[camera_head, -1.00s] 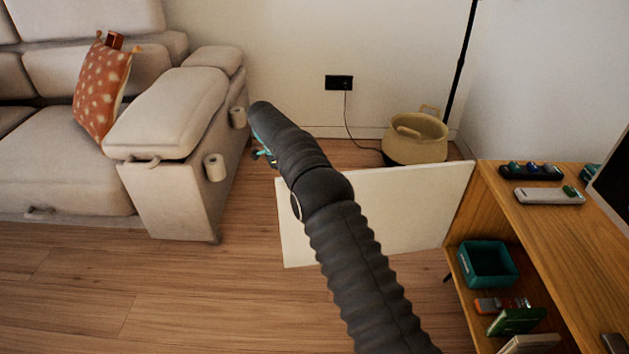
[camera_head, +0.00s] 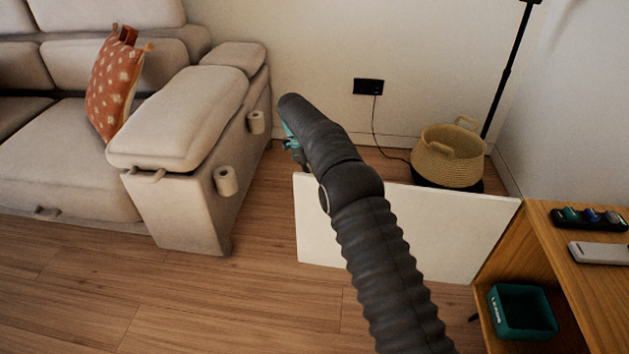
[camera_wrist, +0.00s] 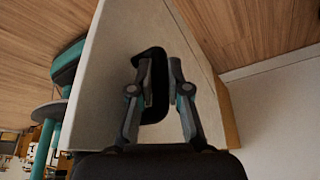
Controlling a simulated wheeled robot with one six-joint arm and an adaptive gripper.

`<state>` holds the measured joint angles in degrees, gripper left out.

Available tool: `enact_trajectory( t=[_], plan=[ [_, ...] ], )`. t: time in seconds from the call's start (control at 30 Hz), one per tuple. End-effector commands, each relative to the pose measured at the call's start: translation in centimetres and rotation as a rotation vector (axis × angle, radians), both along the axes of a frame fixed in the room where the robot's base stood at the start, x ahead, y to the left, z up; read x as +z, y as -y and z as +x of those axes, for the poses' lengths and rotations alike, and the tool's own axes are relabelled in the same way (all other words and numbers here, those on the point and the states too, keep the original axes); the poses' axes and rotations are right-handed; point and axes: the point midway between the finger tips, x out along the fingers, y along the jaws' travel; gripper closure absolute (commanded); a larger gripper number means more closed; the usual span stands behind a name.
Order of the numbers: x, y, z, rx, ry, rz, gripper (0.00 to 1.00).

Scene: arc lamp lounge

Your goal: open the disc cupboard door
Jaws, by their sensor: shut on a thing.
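The disc cupboard door (camera_head: 440,235) is a white panel standing swung out from the wooden cupboard (camera_head: 545,238) at the right of the head view. My arm crosses in front of the door's middle. My gripper (camera_head: 290,138) is at the door's far left end, mostly hidden behind my arm. In the wrist view the door (camera_wrist: 110,60) fills the middle, and my gripper (camera_wrist: 160,88) is shut on a dark handle (camera_wrist: 150,58) on its face.
A beige sofa (camera_head: 180,205) stands close to the left of my gripper. A woven basket (camera_head: 447,160) and a lamp pole (camera_head: 510,70) are behind the door. A teal bin (camera_head: 522,312) sits inside the open cupboard. Wooden floor (camera_head: 240,300) is clear in front.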

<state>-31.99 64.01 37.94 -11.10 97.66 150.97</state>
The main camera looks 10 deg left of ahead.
Motion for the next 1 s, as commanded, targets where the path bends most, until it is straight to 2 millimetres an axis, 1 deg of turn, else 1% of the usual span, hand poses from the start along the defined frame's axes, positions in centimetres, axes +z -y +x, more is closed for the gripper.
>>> enact_trajectory(
  t=[0.03,0.17,0.2,0.27,0.7,1.0],
  plan=[
    [0.2,0.7,0.3,-0.007,0.0,-0.008,1.0],
    [0.2,0.8,0.3,-0.009,0.0,-0.008,1.0],
    [0.2,0.8,0.3,-0.009,0.001,-0.007,0.74],
    [0.3,0.8,0.3,-0.007,0.0,-0.006,0.59],
    [0.4,-0.5,-0.2,0.01,0.003,-0.001,0.59],
    [0.2,-0.5,-0.2,0.008,0.002,0.0,0.59]
  ],
)
